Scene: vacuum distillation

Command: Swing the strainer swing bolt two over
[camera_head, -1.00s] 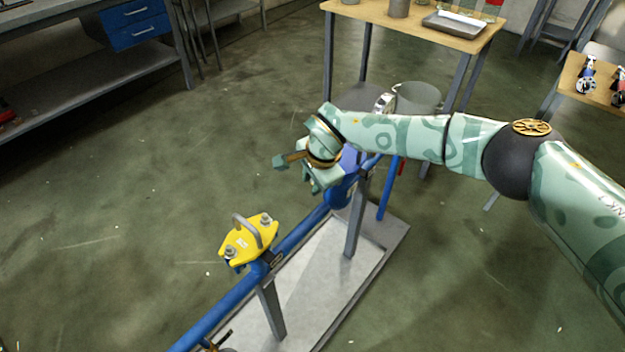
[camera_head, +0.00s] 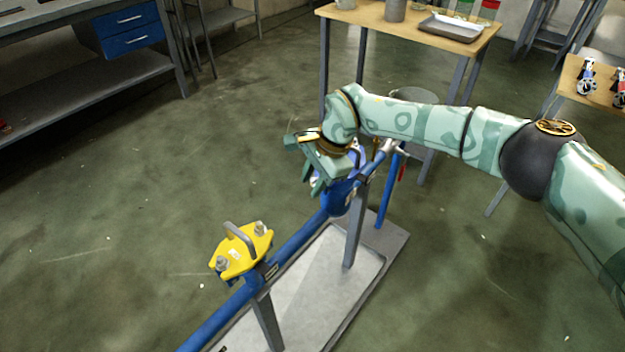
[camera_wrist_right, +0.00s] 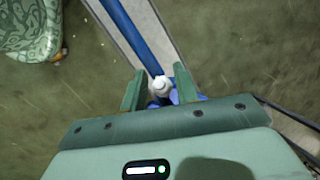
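My right gripper (camera_head: 318,172) hangs over the far part of the blue pipework, beside and partly covering a blue body (camera_head: 341,197). In the right wrist view its two green fingers (camera_wrist_right: 159,76) are apart, with a pale grey knob or bolt end (camera_wrist_right: 161,85) between and beyond them; I see no firm grip on it. Blue parts show just below that knob. Nearer on the pipe sits a yellow plate (camera_head: 240,252) with a grey handle and two grey nuts. I cannot tell which part is swing bolt two.
The blue pipe (camera_head: 302,240) runs on grey posts above a pale tray base (camera_head: 312,291). A wooden table (camera_head: 410,27) with containers and a grey tray stands behind. A grey bucket (camera_head: 413,96) is behind my arm. Open floor lies to the left.

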